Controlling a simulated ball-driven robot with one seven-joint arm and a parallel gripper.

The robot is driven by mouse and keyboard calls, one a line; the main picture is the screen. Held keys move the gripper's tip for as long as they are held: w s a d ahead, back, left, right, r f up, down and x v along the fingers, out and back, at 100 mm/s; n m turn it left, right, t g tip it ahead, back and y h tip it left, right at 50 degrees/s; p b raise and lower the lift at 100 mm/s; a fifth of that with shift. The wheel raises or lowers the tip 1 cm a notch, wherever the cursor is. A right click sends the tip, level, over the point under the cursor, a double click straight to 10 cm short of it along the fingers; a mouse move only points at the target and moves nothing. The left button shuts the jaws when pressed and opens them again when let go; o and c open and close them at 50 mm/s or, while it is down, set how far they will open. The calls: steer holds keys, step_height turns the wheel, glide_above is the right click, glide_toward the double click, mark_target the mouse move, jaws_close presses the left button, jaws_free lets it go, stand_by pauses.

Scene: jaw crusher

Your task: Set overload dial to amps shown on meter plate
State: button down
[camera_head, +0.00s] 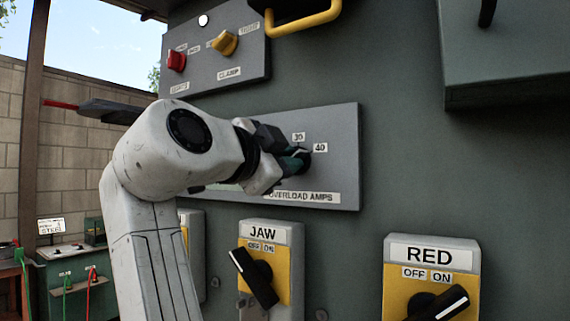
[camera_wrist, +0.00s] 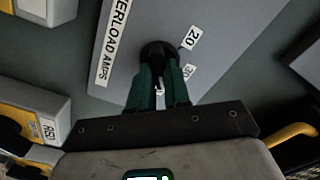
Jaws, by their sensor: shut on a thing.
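The overload dial's dark round knob (camera_head: 306,160) sits on a grey panel (camera_head: 346,130) labelled "OVERLOAD AMPS". In the head view, the number plates 30 (camera_head: 298,137) and 40 (camera_head: 320,147) show above and right of it. My gripper (camera_head: 293,160) has its green fingers at the knob. My arm hides the panel's left part. I cannot make out a meter plate.
Below are the JAW switch (camera_head: 264,272) and the RED switch (camera_head: 432,285). Above left is a panel with a red knob (camera_head: 176,61) and a yellow knob (camera_head: 224,43). A yellow handle (camera_head: 303,22) juts out at the top.

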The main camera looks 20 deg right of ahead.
steer(key=shift+f+m, duration=0.1)
steer(key=shift+m, duration=0.5)
steer(key=c, duration=1.1)
jaws_free()
steer(key=b+v, duration=0.1)
steer(key=v, duration=0.9)
steer(key=shift+s+a+b, duration=0.2)
steer(key=shift+a+b, duration=0.1)
steer(key=shift+a, duration=0.05)
